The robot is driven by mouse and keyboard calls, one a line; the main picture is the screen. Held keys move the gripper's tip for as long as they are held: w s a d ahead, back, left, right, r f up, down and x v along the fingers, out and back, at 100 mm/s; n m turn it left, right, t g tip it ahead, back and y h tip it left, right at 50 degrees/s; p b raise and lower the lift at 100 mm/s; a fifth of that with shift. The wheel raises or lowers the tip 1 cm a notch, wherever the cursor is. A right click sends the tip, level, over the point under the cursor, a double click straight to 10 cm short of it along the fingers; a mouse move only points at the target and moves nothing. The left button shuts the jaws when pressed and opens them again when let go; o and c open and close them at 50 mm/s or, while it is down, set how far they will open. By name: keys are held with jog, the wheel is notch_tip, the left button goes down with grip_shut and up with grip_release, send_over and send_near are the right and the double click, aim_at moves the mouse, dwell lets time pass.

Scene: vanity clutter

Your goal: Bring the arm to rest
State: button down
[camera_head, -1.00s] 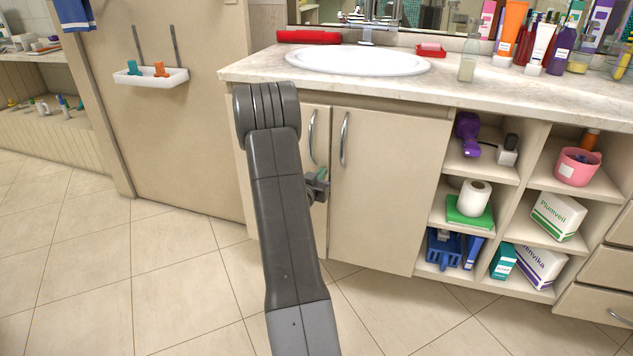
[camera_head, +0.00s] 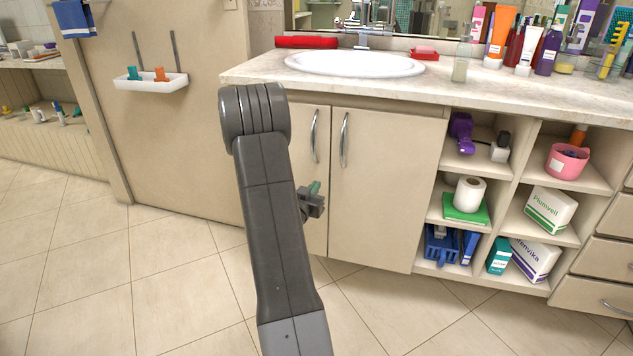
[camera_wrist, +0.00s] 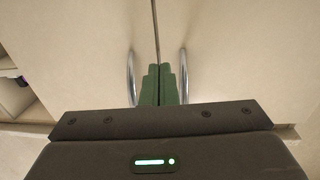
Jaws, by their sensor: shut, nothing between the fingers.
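My arm rises from the bottom of the head view and bends at a dark grey elbow in front of the vanity's left cabinet door. My gripper (camera_head: 316,190) shows partly to the right of the arm, its green fingertips in front of the cabinet doors (camera_head: 374,200). In the wrist view my gripper (camera_wrist: 159,70) is shut with its two green fingers together and nothing between them.
The countertop (camera_head: 450,88) with a white sink (camera_head: 354,64) lies above the doors. Bottles (camera_head: 497,36) crowd its right end. Open shelves (camera_head: 520,215) hold boxes, a pink tub (camera_head: 566,162) and a paper roll (camera_head: 469,190). The tiled floor (camera_head: 150,280) is clear at the left.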

jog(key=shift+d+p+v, duration=0.2)
jog(key=shift+p+v, duration=0.1)
jog(key=shift+v, duration=2.45)
